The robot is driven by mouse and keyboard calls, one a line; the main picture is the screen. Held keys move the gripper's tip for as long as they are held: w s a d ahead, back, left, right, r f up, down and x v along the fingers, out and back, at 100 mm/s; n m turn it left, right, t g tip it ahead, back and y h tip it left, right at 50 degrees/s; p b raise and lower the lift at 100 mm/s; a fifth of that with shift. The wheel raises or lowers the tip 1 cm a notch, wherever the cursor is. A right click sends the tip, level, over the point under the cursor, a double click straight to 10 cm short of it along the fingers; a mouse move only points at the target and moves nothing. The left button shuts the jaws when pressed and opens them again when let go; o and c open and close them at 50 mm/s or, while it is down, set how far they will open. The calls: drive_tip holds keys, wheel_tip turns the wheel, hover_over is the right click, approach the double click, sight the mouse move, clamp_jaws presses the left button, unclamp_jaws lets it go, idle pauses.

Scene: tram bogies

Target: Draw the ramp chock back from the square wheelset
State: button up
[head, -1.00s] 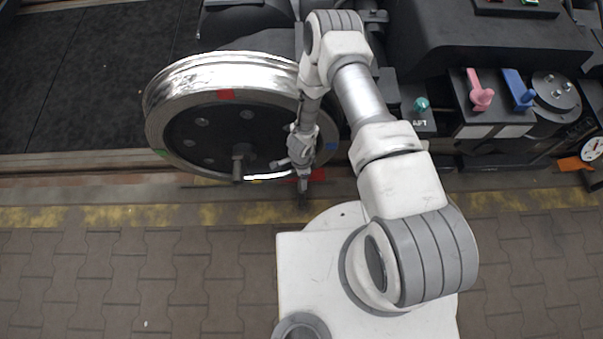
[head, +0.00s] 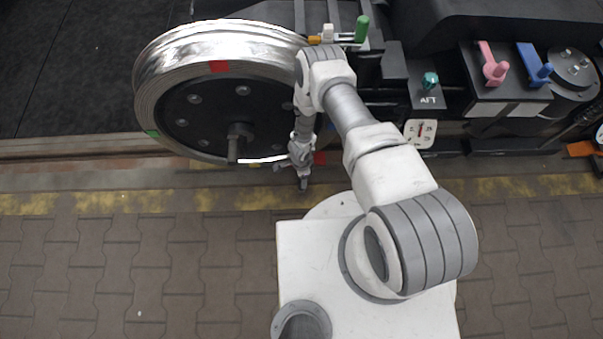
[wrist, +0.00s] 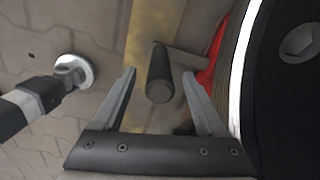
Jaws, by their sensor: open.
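The wheelset's wheel (head: 205,95) stands upright on the rail at left in the head view, with a bright tread, a dark disc and red and green rim marks. The red ramp chock (head: 320,158) shows only as a small patch by the wheel's lower right, mostly hidden by my arm. In the wrist view the red chock (wrist: 214,52) lies beside the wheel's rim, and a bar joins it to a dark round handle (wrist: 159,62). My gripper (wrist: 159,74) is open, one finger on each side of the handle, with visible gaps. I cannot tell whether chock and wheel touch.
The dark bogie frame holds a pink lever (head: 494,68), a blue lever (head: 536,66), a teal knob (head: 430,80) above an AFT label, and a green-topped lever (head: 362,30). A dial (head: 420,131) sits below. The paved floor (head: 130,265) in front of the yellow line is clear.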

clamp_jaws()
idle(0.4)
idle(1.1)
